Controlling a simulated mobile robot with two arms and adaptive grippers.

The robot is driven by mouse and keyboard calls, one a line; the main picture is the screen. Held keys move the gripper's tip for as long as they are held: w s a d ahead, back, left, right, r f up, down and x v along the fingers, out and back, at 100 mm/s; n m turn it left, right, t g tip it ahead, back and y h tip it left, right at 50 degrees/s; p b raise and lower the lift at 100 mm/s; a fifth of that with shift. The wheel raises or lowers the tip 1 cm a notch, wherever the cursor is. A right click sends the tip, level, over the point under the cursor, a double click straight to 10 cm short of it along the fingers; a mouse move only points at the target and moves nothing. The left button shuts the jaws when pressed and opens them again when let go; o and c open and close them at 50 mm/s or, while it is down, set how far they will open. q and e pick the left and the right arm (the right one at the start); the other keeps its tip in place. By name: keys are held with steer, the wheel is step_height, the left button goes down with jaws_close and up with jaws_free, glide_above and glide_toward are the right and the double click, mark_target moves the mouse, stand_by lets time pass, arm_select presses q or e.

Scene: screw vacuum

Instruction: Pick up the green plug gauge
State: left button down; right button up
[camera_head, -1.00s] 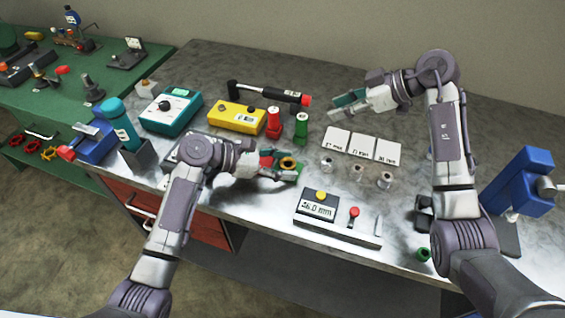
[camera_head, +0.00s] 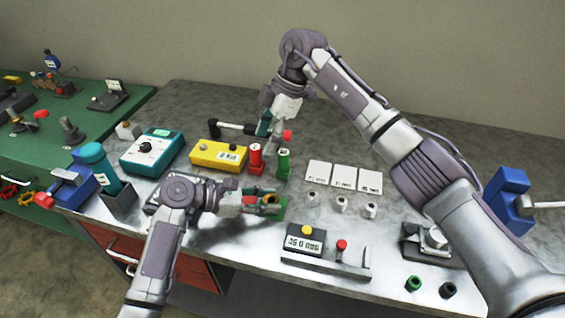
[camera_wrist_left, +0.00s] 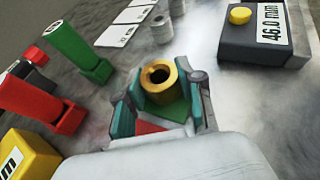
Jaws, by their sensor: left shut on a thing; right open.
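The green plug gauge (camera_head: 284,163) stands upright beside the red plug gauge (camera_head: 256,158). In the left wrist view the green gauge (camera_wrist_left: 78,52) and red gauge (camera_wrist_left: 38,102) stand side by side at the left. My right gripper (camera_head: 274,131) is open, pointing down above and slightly behind these gauges, apart from the green one. My left gripper (camera_head: 263,207) is shut on a brass bushing (camera_head: 269,198), in front of the gauges. In the left wrist view the hollow bushing (camera_wrist_left: 159,82) sits between the teal finger pads (camera_wrist_left: 160,110), above a green and red surface.
A black hammer (camera_head: 232,127) lies behind the gauges, and a yellow box (camera_head: 206,157) stands to their left. White cards (camera_head: 344,176) and small metal bushings (camera_head: 341,204) lie to the right. A display gauge stand (camera_head: 318,255) is in front. Bare table lies between.

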mark_target(284, 152)
steer(key=w+d+r+h, duration=0.3)
steer(key=d+h, duration=0.1)
steer(key=shift+n+t, duration=0.3)
steer(key=shift+t, duration=0.1)
step_height(284, 152, down, 6)
steer(key=shift+f, duration=0.15)
steer(key=shift+s+a+f, duration=0.1)
steer(key=shift+s+f, duration=0.05)
steer(key=shift+f, duration=2.5)
jaws_close()
